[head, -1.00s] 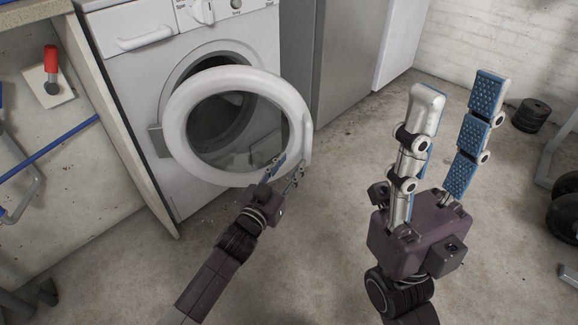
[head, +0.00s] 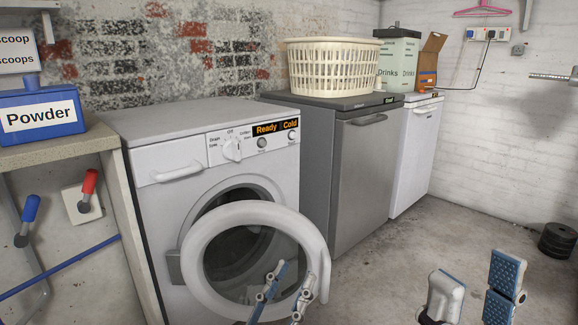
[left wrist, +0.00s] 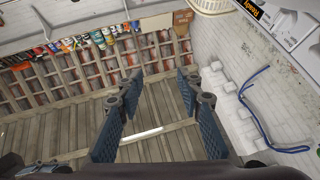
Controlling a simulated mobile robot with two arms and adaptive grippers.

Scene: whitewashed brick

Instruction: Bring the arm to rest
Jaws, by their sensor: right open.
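My left gripper (head: 281,284) shows at the bottom of the head view, in front of the lower right of the washing machine's open round door (head: 206,280). Whether it touches the door I cannot tell. In the left wrist view its two blue-padded fingers (left wrist: 161,84) stand apart with nothing between them. My right gripper (head: 476,280) is at the bottom right of the head view, its fingers apart and empty. Its palm and both arms are cut off by the frame edge.
The washing machine (head: 165,130) stands beside a counter with a blue Powder box (head: 40,115). A grey appliance (head: 362,170) bearing a cream basket (head: 332,70) stands to its right. Black weight discs (head: 557,241) lie at far right. The concrete floor (head: 400,250) between is clear.

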